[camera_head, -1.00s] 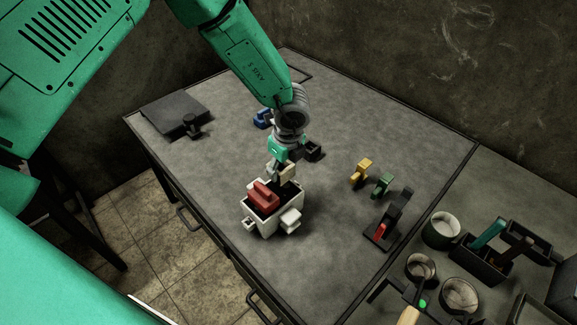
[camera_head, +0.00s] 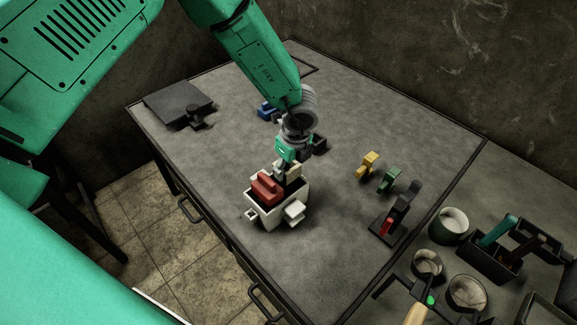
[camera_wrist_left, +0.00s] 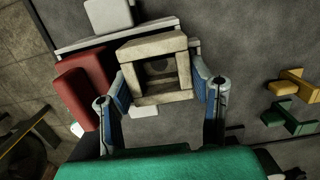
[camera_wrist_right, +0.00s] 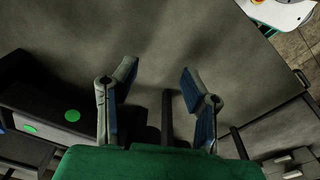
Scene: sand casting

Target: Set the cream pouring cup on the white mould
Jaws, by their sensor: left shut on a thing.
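The white mould (camera_head: 267,213) stands on the table in the head view, with a red block (camera_head: 266,187) in its left part. My left gripper (camera_wrist_left: 168,88) is shut on the cream pouring cup (camera_wrist_left: 150,52), a square block with a round hole. In the head view the cup (camera_head: 294,170) is at the back right part of the mould, beside the red block, partly hidden by the gripper. I cannot tell whether the cup touches the mould. My right gripper (camera_wrist_right: 158,82) is open and empty in the right wrist view.
A yellow piece (camera_head: 367,165), a green piece (camera_head: 388,180) and a dark stand with a red part (camera_head: 388,228) are right of the mould. A blue piece (camera_head: 267,110) lies behind. Pots (camera_head: 449,225) and a tool box (camera_head: 490,262) fill the right bench. The front table is clear.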

